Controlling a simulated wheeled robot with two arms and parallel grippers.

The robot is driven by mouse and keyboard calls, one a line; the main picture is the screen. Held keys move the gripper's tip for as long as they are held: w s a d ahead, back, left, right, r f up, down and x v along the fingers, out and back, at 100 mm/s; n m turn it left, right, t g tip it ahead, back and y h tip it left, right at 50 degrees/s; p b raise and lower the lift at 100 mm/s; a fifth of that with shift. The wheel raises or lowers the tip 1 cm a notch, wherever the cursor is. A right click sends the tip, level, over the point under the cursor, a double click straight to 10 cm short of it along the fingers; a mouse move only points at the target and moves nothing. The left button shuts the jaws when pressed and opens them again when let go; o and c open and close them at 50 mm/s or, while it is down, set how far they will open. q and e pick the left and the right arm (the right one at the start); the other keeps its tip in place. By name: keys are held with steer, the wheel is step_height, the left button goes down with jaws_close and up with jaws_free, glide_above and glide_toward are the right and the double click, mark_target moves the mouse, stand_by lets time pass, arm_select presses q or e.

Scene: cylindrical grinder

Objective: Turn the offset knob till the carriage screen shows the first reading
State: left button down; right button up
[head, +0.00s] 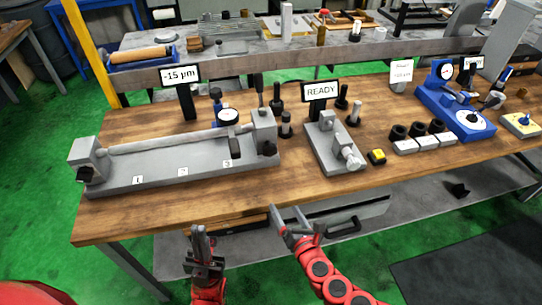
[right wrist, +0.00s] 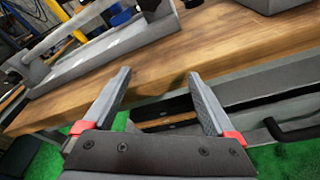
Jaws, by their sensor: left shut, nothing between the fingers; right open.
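A small screen (head: 180,74) behind the long grey bench fixture (head: 190,172) reads "-15 µm". A dial gauge (head: 228,117) sits on the fixture's rod, near mark 3. A dark knob (head: 84,174) is at the fixture's left end and another (head: 269,148) is at its right end; I cannot tell which is the offset knob. A second screen (head: 321,90) reads "READY" over a grey fixture (head: 330,143). My left gripper (head: 199,229) is shut and empty, in front of the table edge. My right gripper (head: 285,209) is open and empty there; it also shows in the right wrist view (right wrist: 158,76).
The wooden table's front strip (head: 250,190) is clear. A drawer handle (right wrist: 290,130) is below the edge.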

step_height(320, 180, up, 6)
steer(key=n+t, duration=0.3)
steer(key=h, duration=0.1)
glide_toward(271, 152)
steer(key=x, duration=0.3)
steer(key=shift+r, duration=0.15)
steer(key=x, duration=0.5)
steer(key=shift+s+a+b, duration=0.1)
steer(key=shift+b, duration=0.3)
steer(key=shift+x, duration=0.8)
steer(key=shift+c, duration=0.2)
steer(key=c, duration=1.3)
steer(key=shift+m, duration=0.3)
